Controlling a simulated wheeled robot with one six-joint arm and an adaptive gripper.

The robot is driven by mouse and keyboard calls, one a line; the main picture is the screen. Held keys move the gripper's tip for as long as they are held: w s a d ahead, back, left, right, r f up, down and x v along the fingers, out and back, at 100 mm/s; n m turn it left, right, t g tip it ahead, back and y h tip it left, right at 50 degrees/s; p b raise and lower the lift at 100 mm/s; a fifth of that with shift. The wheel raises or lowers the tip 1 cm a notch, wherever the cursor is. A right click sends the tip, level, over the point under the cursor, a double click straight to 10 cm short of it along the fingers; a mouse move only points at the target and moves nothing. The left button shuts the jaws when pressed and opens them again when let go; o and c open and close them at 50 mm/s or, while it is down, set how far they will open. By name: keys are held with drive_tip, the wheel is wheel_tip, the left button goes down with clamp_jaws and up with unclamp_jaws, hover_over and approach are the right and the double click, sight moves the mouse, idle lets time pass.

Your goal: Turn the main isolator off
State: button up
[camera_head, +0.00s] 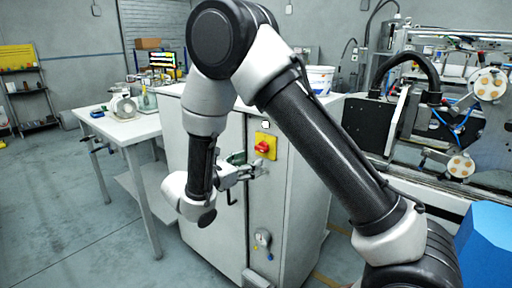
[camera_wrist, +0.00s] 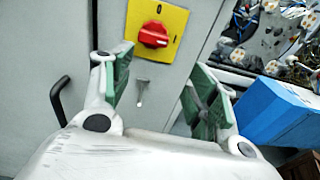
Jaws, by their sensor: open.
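The main isolator is a red rotary handle (camera_head: 262,147) on a yellow plate (camera_head: 270,138), on the front of a grey cabinet (camera_head: 290,200). In the wrist view the red handle (camera_wrist: 154,36) lies roughly horizontal, a little tilted, on its yellow plate (camera_wrist: 172,18), with a "0" mark above it. My gripper (camera_head: 255,166) is open and empty, just in front of the cabinet and slightly below the handle. In the wrist view its green-padded fingers (camera_wrist: 155,88) stand apart, with the handle beyond and between them, apparently untouched.
A small key-like fitting (camera_wrist: 141,90) sits below the plate. A black door handle (camera_wrist: 60,100) is to its left. A blue box (camera_head: 486,245) stands at the right, near machinery (camera_head: 465,125). A white table (camera_head: 125,127) stands at the left, with open floor in front.

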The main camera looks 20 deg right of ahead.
sight(259, 150)
drive_tip(key=shift+n+t, duration=0.4)
drive_tip(key=shift+t, duration=0.2)
drive_tip(key=w+d, duration=0.1)
drive_tip(key=w+d+r, duration=0.1)
drive_tip(key=w+d, duration=0.3)
drive_tip(key=shift+w+d+r, duration=0.15)
drive_tip(key=shift+w+r, duration=0.05)
drive_tip(key=shift+r, duration=0.2)
drive_tip(key=c, duration=1)
